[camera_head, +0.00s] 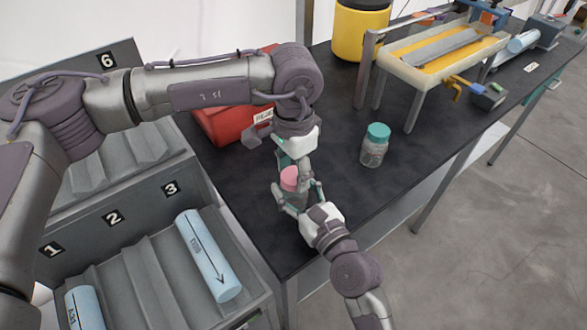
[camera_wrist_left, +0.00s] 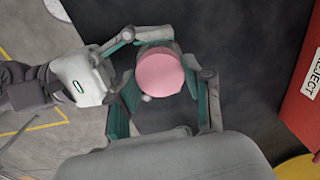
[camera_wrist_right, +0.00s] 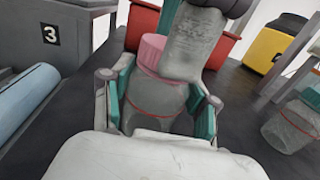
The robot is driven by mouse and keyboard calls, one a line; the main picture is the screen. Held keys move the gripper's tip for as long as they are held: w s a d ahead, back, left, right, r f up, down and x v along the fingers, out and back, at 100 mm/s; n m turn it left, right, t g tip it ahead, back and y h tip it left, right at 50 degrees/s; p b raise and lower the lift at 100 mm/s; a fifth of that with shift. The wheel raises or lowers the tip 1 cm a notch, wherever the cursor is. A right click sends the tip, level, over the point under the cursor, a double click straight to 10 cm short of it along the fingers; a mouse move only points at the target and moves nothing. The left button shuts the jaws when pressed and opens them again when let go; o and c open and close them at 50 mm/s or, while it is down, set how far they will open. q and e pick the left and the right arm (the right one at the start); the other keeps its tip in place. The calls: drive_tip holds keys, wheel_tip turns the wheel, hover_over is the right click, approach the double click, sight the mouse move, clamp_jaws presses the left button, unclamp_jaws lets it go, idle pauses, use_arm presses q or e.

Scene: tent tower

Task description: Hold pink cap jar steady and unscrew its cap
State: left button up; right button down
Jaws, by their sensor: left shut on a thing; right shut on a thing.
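The pink cap jar is a clear jar (camera_wrist_right: 156,103) with a pink cap (camera_wrist_left: 160,73), upright over the dark table. My right gripper (camera_wrist_right: 160,100) is shut around the jar's body from the side, its teal pads on either side of the glass. My left gripper (camera_head: 291,166) comes down from above and is shut on the pink cap, which sits on the jar. In the head view the pink cap (camera_head: 290,178) shows between the two grippers. In the right wrist view my left gripper hides part of the cap.
A jar with a teal cap (camera_head: 376,145) stands to the right. A red bin (camera_head: 220,122) is behind on the left, and a grey rack (camera_head: 140,255) with blue cylinders is at the left. A yellow container (camera_head: 358,32) and a yellow-grey fixture (camera_head: 440,50) stand at the back.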

use_arm(q)
drive_tip(key=n, duration=0.4)
drive_tip(key=shift+n, duration=0.3)
drive_tip(key=n, duration=1)
drive_tip(key=shift+n, duration=0.3)
drive_tip(key=n, duration=1)
drive_tip(key=shift+n, duration=0.4)
drive_tip(key=n, duration=1.1)
drive_tip(key=shift+r, duration=0.1)
drive_tip(key=n, duration=1.2)
drive_tip(key=shift+n, duration=0.4)
drive_tip(key=n, duration=0.4)
drive_tip(key=shift+r, duration=0.25)
